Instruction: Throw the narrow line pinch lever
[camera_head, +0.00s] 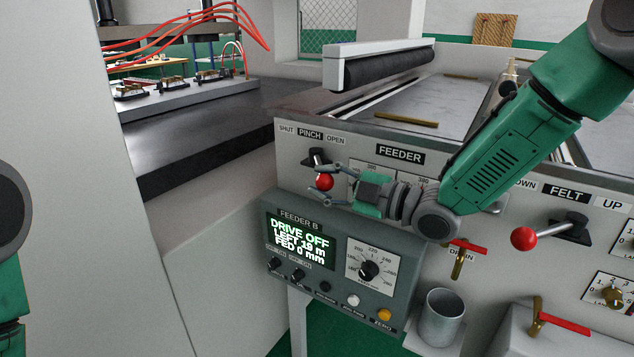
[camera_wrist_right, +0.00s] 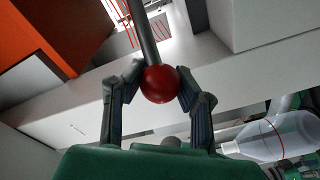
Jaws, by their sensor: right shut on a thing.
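The pinch lever has a dark base (camera_head: 316,158) under a PINCH label, with SHUT on the left and OPEN on the right. Its red ball knob (camera_head: 324,183) hangs below the base, roughly under the label's middle. My right gripper (camera_head: 326,180) comes in from the right and is shut on this knob, one finger above and one below. In the right wrist view the red knob (camera_wrist_right: 160,84) sits between both fingertips, its grey shaft (camera_wrist_right: 143,38) running up. My left gripper is out of view.
A FELT lever with a red knob (camera_head: 523,238) stands to the right. Below are the FEEDER B display box (camera_head: 339,262), reading DRIVE OFF, a red-handled drain valve (camera_head: 462,255) and a metal cup (camera_head: 441,320). A grey roller (camera_head: 385,65) lies above the feeder panel.

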